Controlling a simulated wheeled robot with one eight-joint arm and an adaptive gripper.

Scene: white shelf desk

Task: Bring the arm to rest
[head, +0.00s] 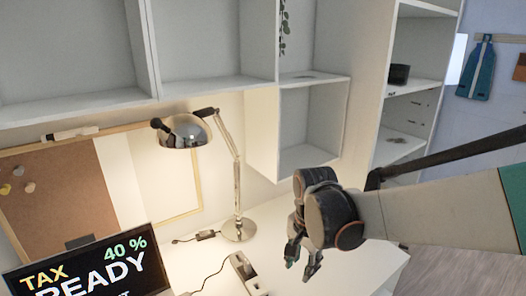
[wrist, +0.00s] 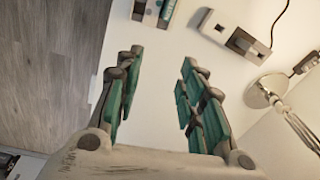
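My arm reaches in from the right in the head view. My gripper (head: 303,262) hangs over the right part of the white desk (head: 345,272), pointing down. In the wrist view my gripper (wrist: 157,90) shows its two green-padded fingers spread wide apart. Only bare white desk (wrist: 150,125) shows between them, so the gripper is open and empty. The fingers look to be above the desktop; the exact height is hard to tell.
A chrome desk lamp (head: 183,131) stands at the back of the desk. A small device with a cord (head: 243,268) lies left of my gripper. A monitor (head: 88,268) is at lower left. White shelves (head: 215,90) rise behind. A box-like item (wrist: 153,12) lies beyond the fingers. Wooden floor (wrist: 45,70) is beside the desk.

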